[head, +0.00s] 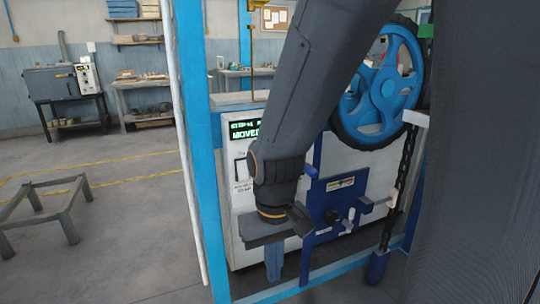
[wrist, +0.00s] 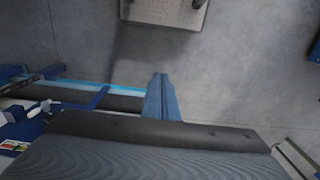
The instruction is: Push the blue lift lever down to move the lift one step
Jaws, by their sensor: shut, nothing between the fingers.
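The blue lift unit (head: 325,218) stands right of my wrist, with a white-knobbed handle (head: 350,213) on its front. A short blue bar (head: 311,171) juts from its upper left beside my wrist; it looks like the lift lever, but I cannot be sure, and my arm may hide part of it. In the wrist view, a blue bar (wrist: 90,104) lies left of my fingers. My gripper (head: 273,276) points down, shut and empty, in front of the white cabinet. In the wrist view, its closed fingers (wrist: 160,82) appear apart from the blue bar.
The white cabinet (head: 241,190) has a green-lit display (head: 243,130) reading partly "MOVE"; my arm covers the rest. A blue wheel (head: 388,88) with a black rim and a chain (head: 403,165) are at right. A blue post (head: 198,150) stands left. Floor farther left is open around a low frame (head: 50,205).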

